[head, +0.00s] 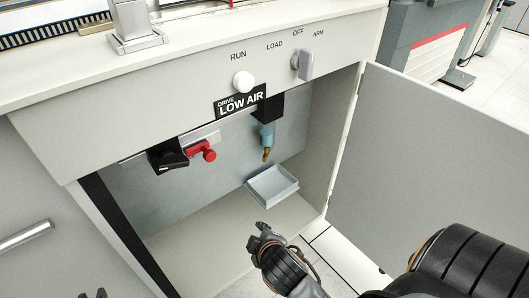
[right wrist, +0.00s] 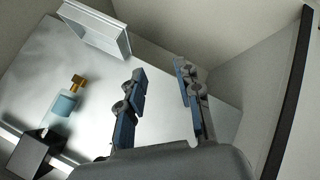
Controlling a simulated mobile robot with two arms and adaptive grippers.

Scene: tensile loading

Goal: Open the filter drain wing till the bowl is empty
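The filter bowl (head: 267,135) is light blue and hangs under a black block inside the open cabinet. The brass drain wing (head: 266,154) is at its lower end. In the right wrist view the bowl (right wrist: 65,104) and the brass drain (right wrist: 78,82) show at the left, apart from my fingers. I cannot tell how much the bowl holds. My right gripper (head: 262,238) is low at the cabinet front, below the tray. In the right wrist view the right gripper (right wrist: 160,72) has its fingers spread with nothing between them. Small dark tips at the head view's bottom left may be my left gripper (head: 93,294).
A grey tray (head: 272,187) sits below the drain. A red valve handle (head: 203,151) and a black part (head: 167,156) are left of the bowl. The open cabinet door (head: 432,150) bounds the right side. A panel with a white button (head: 243,82) and grey selector (head: 304,63) is above.

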